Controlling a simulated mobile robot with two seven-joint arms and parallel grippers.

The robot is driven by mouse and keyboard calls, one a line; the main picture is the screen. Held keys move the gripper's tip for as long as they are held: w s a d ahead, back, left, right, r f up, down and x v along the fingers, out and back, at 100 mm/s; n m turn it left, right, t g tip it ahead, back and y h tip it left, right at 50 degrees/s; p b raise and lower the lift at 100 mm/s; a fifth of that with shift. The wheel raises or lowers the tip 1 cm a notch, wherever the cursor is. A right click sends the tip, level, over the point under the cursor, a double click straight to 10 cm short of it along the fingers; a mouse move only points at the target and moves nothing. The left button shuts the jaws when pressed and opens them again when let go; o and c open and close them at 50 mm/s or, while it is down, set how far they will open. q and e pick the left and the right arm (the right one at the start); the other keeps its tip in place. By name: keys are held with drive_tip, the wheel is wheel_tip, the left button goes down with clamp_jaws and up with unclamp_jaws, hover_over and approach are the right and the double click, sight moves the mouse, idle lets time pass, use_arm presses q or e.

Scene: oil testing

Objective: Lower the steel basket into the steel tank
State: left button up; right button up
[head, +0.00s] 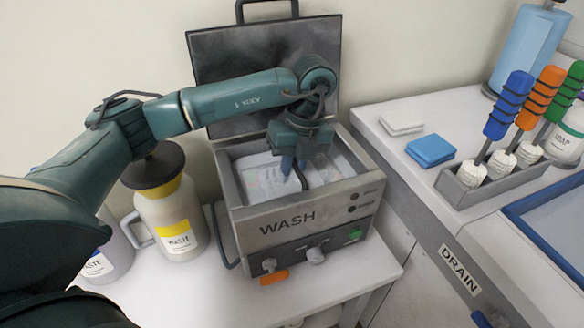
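The steel tank (228,190) is a box marked WASH on the table, with its dark lid (225,60) standing open behind it. My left arm reaches in from the left, and my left gripper (292,168) points down inside the tank opening. Pale contents (258,178) lie in the tank below. I cannot make out the steel basket clearly, and the wrist hides part of the opening. Whether the fingers are closed on anything is not clear. My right gripper is out of view.
A cream jug (168,215) with a yellow band and dark top stands left of the tank. On the right counter are a blue sponge (430,150), a white pad (401,122), a brush holder (482,190) and a blue-edged basin (540,215) with a DRAIN label.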

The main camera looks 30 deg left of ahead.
use_arm(q)
drive_tip(key=o, duration=0.5)
drive_tip(key=shift+s+f, duration=0.1)
drive_tip(key=shift+f, duration=0.1)
